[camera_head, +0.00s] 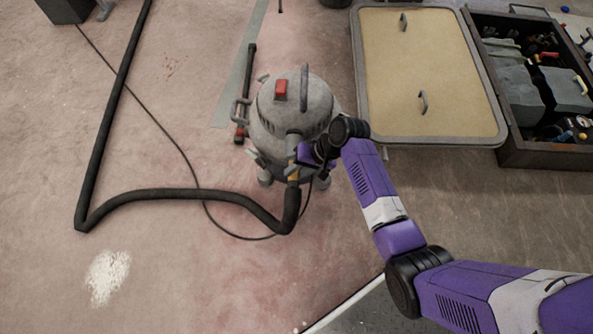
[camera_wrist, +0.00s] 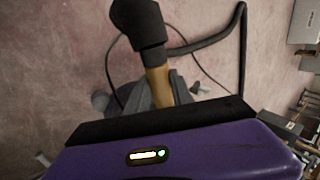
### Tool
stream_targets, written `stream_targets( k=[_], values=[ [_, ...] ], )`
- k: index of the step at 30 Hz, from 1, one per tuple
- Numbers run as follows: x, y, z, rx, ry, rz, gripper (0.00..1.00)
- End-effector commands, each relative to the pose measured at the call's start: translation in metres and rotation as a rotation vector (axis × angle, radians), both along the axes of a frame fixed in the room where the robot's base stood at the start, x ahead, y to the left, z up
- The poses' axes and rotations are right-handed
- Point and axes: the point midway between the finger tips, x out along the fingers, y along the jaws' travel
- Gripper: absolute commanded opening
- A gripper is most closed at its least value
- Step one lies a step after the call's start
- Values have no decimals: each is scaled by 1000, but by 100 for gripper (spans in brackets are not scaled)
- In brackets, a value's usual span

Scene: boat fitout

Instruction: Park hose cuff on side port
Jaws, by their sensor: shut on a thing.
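A grey shop vacuum (camera_head: 287,98) with a red switch stands on the floor in the head view. A black hose (camera_head: 180,193) curves across the floor and up to the front of the vacuum. My gripper (camera_head: 296,165) is at the vacuum's front side, shut on the tan hose cuff (camera_head: 293,175). In the wrist view the tan cuff (camera_wrist: 158,86) sticks out from between my fingers (camera_wrist: 160,103), with the black hose end (camera_wrist: 139,27) beyond it. The side port is hidden behind my wrist and gripper, so I cannot tell whether the cuff touches it.
A framed tan hatch panel (camera_head: 428,75) with two handles lies right of the vacuum. A tool crate (camera_head: 555,157) stands beyond it. A dark tube (camera_head: 245,95) lies just left of the vacuum. A thin cable (camera_head: 160,128) crosses the floor. White powder (camera_head: 108,275) lies front left.

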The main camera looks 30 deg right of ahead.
Motion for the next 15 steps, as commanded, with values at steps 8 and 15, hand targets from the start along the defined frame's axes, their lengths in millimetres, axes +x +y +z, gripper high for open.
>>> stream_targets(
  k=[8,15],
  values=[
    [7,-7,3,-12,-19,-13,37],
    [5,-4,2,-8,-13,-9,53]
  ],
)
